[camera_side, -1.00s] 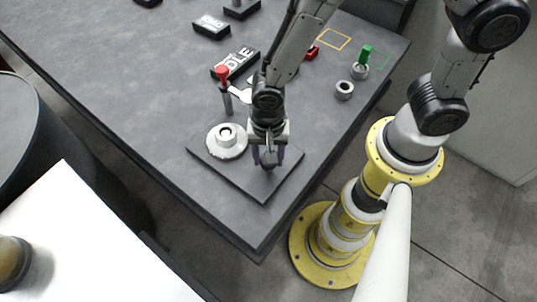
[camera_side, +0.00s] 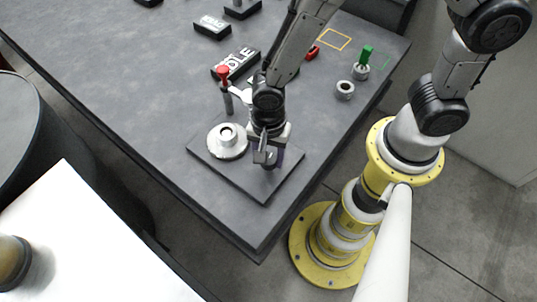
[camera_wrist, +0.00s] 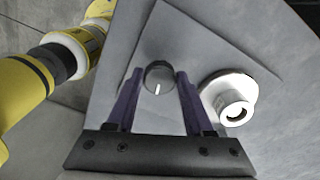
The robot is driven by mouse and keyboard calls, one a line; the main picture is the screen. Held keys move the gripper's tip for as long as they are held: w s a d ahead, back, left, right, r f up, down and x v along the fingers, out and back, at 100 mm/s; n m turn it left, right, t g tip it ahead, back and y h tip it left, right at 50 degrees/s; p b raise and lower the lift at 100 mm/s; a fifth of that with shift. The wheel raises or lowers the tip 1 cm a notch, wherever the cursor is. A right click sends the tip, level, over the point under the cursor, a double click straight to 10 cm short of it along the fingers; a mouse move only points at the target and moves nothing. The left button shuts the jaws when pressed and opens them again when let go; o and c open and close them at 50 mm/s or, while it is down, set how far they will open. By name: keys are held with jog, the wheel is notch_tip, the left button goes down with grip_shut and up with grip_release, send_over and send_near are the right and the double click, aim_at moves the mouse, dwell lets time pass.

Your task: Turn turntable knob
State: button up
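The turntable is a flat square base (camera_side: 268,191) with a round white disc and raised hub (camera_side: 226,141) on its left part. The disc also shows in the wrist view (camera_wrist: 234,102), right of my gripper. The knob (camera_wrist: 158,77) is a dark round cap with a white line, which points toward the bottom of the wrist picture. My gripper (camera_wrist: 158,74) is open, with one purple finger on each side of the knob and a small gap visible on both sides. In the side view my gripper (camera_side: 268,158) is low over the base and hides the knob.
A red-topped post (camera_side: 224,78) stands behind the disc. A black lettered block (camera_side: 235,64) lies beyond it. The table (camera_side: 130,75) is clear on the left.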

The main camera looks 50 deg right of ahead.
aim_at(269, 160)
jog(key=o, duration=0.4)
jog(key=shift+o, duration=0.2)
notch_tip(269, 160, up, 14)
dwell(0.4)
jog(key=shift+f, duration=0.1)
